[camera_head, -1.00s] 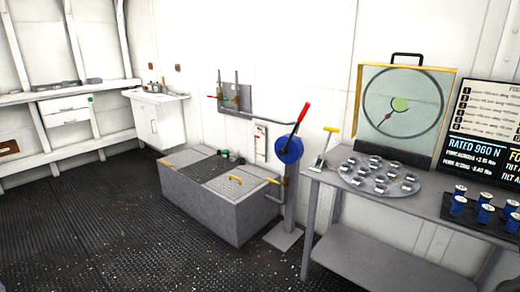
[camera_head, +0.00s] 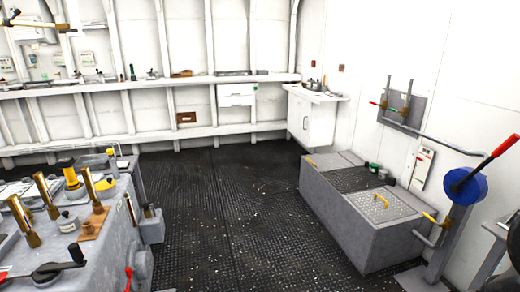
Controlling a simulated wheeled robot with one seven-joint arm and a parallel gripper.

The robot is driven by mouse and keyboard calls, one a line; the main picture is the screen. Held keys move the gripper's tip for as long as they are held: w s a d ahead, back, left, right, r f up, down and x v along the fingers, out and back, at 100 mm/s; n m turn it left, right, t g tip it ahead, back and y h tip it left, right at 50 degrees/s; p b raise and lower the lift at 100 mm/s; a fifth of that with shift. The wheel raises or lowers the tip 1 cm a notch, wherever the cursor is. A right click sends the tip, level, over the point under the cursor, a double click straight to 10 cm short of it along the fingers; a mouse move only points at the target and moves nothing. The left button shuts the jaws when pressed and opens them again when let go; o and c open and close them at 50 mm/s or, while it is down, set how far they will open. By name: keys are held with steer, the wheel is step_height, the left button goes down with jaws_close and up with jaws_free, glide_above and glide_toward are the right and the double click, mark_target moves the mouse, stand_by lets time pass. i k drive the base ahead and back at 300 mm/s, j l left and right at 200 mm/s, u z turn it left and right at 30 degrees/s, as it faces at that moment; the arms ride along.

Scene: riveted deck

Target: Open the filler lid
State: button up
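No lid is marked as the filler lid, so I cannot tell which one it is. A grey machine (camera_head: 112,225) at the lower left carries a yellow cap (camera_head: 72,180), a small round grey cap (camera_head: 67,222) and several brass-topped levers (camera_head: 48,195). My gripper is not in view.
Dark textured floor (camera_head: 225,215) lies free between the machine and the tank. A post with a blue wheel (camera_head: 466,186) and red-tipped lever (camera_head: 505,145) stands at the right. Shelves (camera_head: 150,84) and a white cabinet (camera_head: 312,120) line the far walls.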

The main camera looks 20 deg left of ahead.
mark_target(106, 184)
steer(key=i+j+u, duration=0.2)
steer(key=i+u, duration=0.15)
steer(key=u, duration=0.15)
steer(key=i+j+u, duration=0.1)
steer(key=i+u, duration=0.65)
steer(key=u, duration=0.2)
steer(key=i+l+u, duration=0.25)
steer(key=u, duration=0.2)
steer(key=i+l+u, duration=0.2)
steer(key=i+u, duration=0.3)
steer(key=i+l+u, duration=0.45)
